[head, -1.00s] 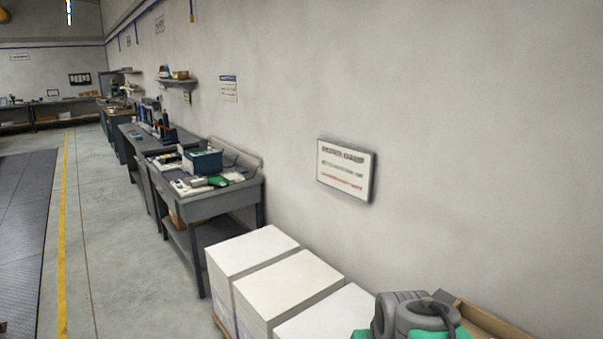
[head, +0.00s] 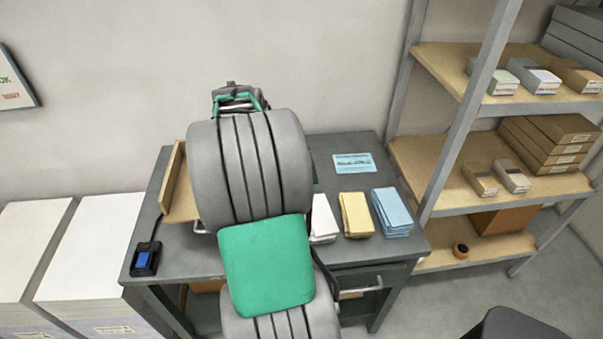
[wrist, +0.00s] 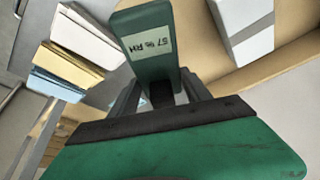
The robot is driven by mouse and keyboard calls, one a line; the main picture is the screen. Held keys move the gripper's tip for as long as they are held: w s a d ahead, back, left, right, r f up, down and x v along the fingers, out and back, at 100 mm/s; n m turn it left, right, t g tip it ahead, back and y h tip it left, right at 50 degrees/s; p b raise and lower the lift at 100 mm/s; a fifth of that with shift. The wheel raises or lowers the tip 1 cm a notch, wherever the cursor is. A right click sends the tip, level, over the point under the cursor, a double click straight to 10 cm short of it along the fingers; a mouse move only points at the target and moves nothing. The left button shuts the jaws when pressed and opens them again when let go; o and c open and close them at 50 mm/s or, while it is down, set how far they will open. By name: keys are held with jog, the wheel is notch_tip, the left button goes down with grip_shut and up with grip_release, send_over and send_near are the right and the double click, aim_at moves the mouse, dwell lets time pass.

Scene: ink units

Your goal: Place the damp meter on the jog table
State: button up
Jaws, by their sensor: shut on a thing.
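The damp meter (wrist: 148,45) is a dark green block with a pale display reading 57 % RH, seen in the wrist view. My gripper (wrist: 158,92) is shut on its lower part. In the head view my arm hides the gripper's jaws and the meter. The table ahead, seemingly the jog table, is a dark grey bench (head: 345,148) against the wall. A tan wooden tray (head: 175,185) on its left part is mostly hidden by my arm. In the wrist view the meter appears above the bench area; I cannot tell its height.
White, yellow (head: 356,214) and blue (head: 392,212) paper stacks stand on the bench's right part. A blue-button box (head: 145,259) sits at its front left corner. Shelving (head: 450,120) stands right, tall white paper stacks (head: 92,250) left.

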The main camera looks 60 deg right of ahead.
jog(key=s+d+f+m+g, duration=0.2)
jog(key=s+d+f+m, duration=0.15)
jog(key=s+d, duration=0.5)
jog(key=w+d+f+p, duration=0.1)
jog(key=w+d+f, duration=0.1)
jog(key=d, duration=0.1)
jog(key=w+d+f+p, duration=0.1)
jog(key=w+d+f, duration=0.2)
jog(key=d, duration=0.1)
jog(key=w+d+f+p, duration=0.1)
jog(key=w+d+f, duration=0.1)
jog(key=d+f, duration=0.1)
jog(key=shift+w+d+f+p, duration=0.25)
jog(key=shift+w+d+p, duration=0.1)
jog(key=shift+d, duration=0.25)
jog(key=shift+d+f, duration=0.15)
jog(key=shift+f, duration=0.1)
notch_tip(320, 180, down, 3)
jog(key=shift+w+d+f+p, duration=0.1)
jog(key=shift+f+p, duration=0.05)
jog(key=shift+p, duration=0.3)
jog(key=shift+f+b, duration=0.25)
jog(key=shift+b, duration=0.15)
jog(key=o, duration=1.6)
jog(key=shift+r, duration=0.1)
